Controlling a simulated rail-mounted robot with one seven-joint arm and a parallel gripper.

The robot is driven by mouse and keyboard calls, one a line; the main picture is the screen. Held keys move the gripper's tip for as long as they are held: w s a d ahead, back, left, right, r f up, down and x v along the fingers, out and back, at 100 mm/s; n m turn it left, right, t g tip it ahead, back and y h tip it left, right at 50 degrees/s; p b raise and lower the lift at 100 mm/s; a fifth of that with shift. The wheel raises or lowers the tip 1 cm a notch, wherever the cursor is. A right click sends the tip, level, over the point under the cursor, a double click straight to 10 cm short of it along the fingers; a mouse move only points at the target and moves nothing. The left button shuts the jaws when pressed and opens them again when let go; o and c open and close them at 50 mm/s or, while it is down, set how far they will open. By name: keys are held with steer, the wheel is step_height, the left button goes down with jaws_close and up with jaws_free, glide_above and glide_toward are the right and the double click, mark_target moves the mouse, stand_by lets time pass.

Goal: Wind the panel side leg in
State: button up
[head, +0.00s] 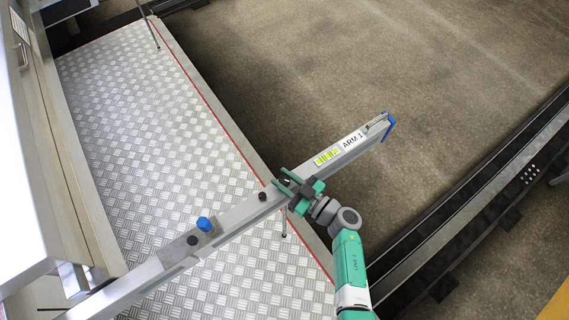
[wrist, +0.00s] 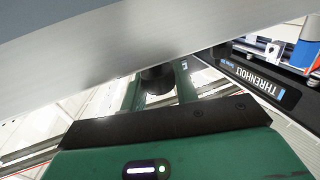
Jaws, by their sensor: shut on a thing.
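A long silver bar labelled ARM 1 (head: 232,213) runs from the machine at lower left out over the floor in the head view. My gripper (head: 285,183) is at the bar, beside its label. In the wrist view its green fingers (wrist: 158,88) stand on either side of a round black knob (wrist: 157,78) under the pale bar (wrist: 130,50), and they are shut on it. A thin metal leg (head: 284,224) hangs below the bar near my gripper; its foot is close to the tread plate. The knob's join to the leg is hidden.
The bar carries a blue knob (head: 204,224), small black knobs (head: 192,240) and a blue end cap (head: 388,122). Tread plate (head: 130,110) with a red edge line lies below. Another thin leg (head: 150,30) stands at the top. Open floor (head: 330,70) lies beyond; a dark rail (head: 480,200) runs at right.

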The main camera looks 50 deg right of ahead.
steer(key=n+y+b, duration=0.1)
steer(key=y, duration=0.1)
steer(key=n+g+y+b, duration=0.1)
steer(key=n+y+b, duration=0.1)
steer(key=shift+d+f+y, duration=0.15)
steer(key=shift+f+y, duration=0.05)
steer(key=shift+y, duration=0.2)
steer(key=shift+r+n+g+y+b, duration=0.1)
steer(key=shift+n+g+y+b, duration=0.6)
steer(key=shift+n+y+b, duration=0.7)
steer(key=shift+r+y, duration=0.1)
steer(key=shift+y, duration=0.4)
steer(key=o, duration=0.9)
steer(key=shift+o, duration=0.2)
steer(key=p+v, duration=0.1)
steer(key=v, duration=0.6)
steer(key=shift+s, duration=0.3)
